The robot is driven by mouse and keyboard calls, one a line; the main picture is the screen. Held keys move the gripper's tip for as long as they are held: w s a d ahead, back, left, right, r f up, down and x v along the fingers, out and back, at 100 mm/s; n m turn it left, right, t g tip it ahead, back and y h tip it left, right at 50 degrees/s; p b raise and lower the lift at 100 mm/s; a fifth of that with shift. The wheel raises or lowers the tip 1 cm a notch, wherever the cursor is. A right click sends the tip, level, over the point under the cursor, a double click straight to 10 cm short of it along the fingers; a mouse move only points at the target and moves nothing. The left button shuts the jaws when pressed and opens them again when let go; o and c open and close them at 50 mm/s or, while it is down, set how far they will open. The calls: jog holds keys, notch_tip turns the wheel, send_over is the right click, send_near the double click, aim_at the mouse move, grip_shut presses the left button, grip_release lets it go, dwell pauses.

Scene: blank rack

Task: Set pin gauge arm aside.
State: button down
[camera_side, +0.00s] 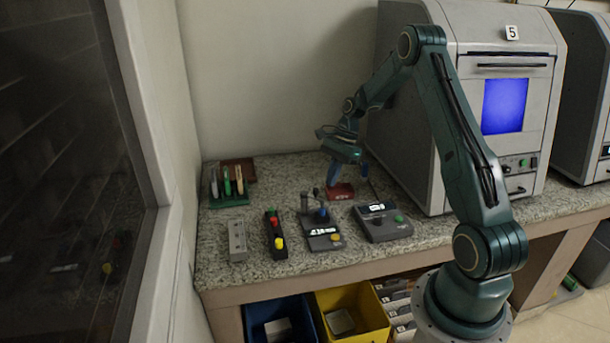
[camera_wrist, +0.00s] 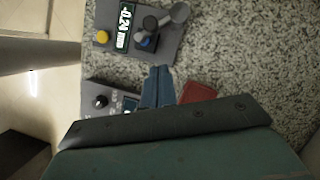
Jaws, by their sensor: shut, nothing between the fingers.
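I cannot tell whether the arm is loose. My gripper (camera_side: 332,184) points down behind the gauge, beside a small red block (camera_side: 342,191). Its blue fingers (camera_wrist: 158,72) are together and empty, apart from the gauge.
A button box (camera_side: 275,236) and a grey block (camera_side: 237,240) stand left. A green rack (camera_side: 229,200) holds several upright pieces at back left. A large machine (camera_side: 420,150) bounds the right.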

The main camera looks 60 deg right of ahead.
jog(key=shift+w+a+r, duration=0.1)
jog(key=shift+w+a, duration=0.2)
jog(key=shift+a, duration=0.5)
jog(key=shift+w+a, duration=0.25)
jog(key=shift+a, duration=0.5)
jog(key=shift+s+a+m+t, duration=0.2)
jog(key=shift+a+m+t, duration=0.2)
jog(key=shift+m, duration=0.5)
jog(key=shift+s+a+m+t+h, duration=0.15)
jog(key=shift+a+m, duration=0.15)
jog(key=shift+m, duration=0.25)
jog(key=shift+a+m+t+h, duration=0.15)
jog(key=shift+a+m, duration=0.15)
jog(key=shift+m, duration=0.25)
jog(key=a+m, duration=0.1)
jog(key=m, duration=0.1)
jog(key=shift+a+m+t+h, duration=0.2)
jog(key=shift+m+t+h, duration=0.2)
jog(key=a+m, duration=0.1)
jog(key=m, duration=0.1)
jog(key=shift+a+m+h, duration=0.15)
jog(key=shift+m+h, duration=0.15)
jog(key=shift+h, duration=0.1)
jog(key=shift+w+a, duration=0.8)
jog(key=shift+a, duration=0.3)
jog(key=shift+s, duration=0.1)
